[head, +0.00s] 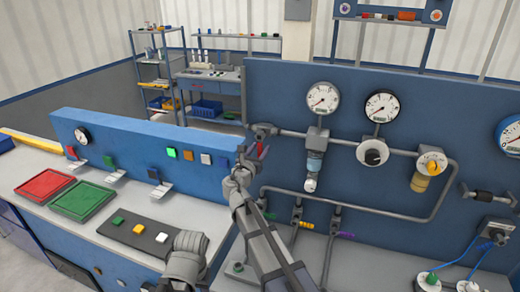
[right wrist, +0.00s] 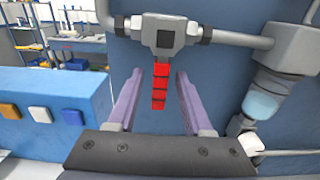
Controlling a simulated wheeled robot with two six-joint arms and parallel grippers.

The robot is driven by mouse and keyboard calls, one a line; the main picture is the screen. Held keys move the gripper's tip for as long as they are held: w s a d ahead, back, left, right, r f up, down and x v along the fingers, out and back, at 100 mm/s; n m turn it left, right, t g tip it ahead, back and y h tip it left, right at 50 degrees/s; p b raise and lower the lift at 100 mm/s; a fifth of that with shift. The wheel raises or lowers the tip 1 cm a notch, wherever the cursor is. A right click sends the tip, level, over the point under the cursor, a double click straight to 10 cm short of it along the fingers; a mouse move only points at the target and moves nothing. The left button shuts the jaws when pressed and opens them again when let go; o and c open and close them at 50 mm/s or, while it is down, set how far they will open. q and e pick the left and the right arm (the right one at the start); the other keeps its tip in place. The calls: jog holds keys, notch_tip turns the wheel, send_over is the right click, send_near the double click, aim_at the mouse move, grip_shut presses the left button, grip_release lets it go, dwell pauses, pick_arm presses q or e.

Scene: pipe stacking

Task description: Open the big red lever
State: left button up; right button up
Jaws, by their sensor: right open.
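The big red lever (right wrist: 159,87) hangs straight down from a grey valve body (right wrist: 163,35) on the pipe, in the right wrist view. My right gripper (right wrist: 156,88) is open, with one purple finger on each side of the lever in that view. I cannot tell whether either finger touches it. In the head view my right gripper (head: 252,151) is at the left end of the upper pipe and hides most of the lever.
The upper pipe (head: 340,142) runs right past gauges and a dark round knob (head: 372,152) on the blue panel. A blue box (head: 140,145) with coloured buttons stands left of my right arm. Red (head: 44,186) and green (head: 82,200) trays lie on the left bench.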

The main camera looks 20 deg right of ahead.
jog(key=shift+w+d, duration=0.2)
jog(key=shift+w, duration=0.1)
jog(key=shift+c, duration=0.4)
grip_shut()
dwell(0.9)
